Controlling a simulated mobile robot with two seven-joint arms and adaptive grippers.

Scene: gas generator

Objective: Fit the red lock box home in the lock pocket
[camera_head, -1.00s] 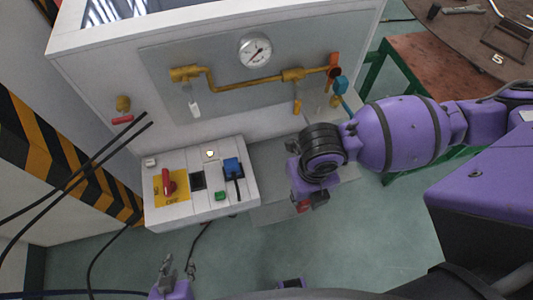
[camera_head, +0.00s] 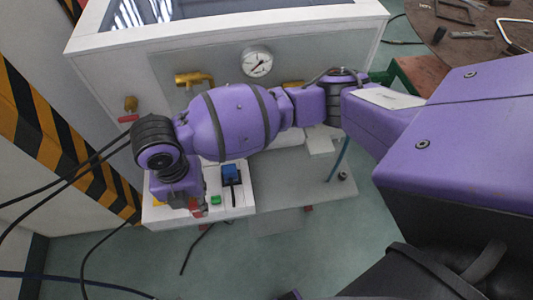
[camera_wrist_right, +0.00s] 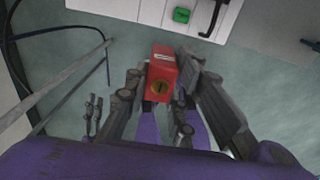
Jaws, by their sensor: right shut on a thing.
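My right gripper (camera_wrist_right: 170,90) is shut on the red lock box (camera_wrist_right: 162,72), which has a round brass keyhole face, in the right wrist view. In the head view the right gripper (camera_head: 190,204) is over the left part of the white control panel (camera_head: 240,208), and the box is mostly hidden by it. In the wrist view the box is apart from the panel's edge, with floor behind it. I cannot make out the lock pocket; my right arm covers much of the panel. Metal fingers (camera_wrist_right: 93,114) at the wrist view's left look like my left gripper; their opening is unclear.
A green button (camera_head: 215,200) and a blue switch (camera_head: 230,174) are beside the right gripper. Black cables (camera_head: 70,180) run along the left. The gauge (camera_head: 257,62) and yellow pipe (camera_head: 194,79) are behind my arm.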

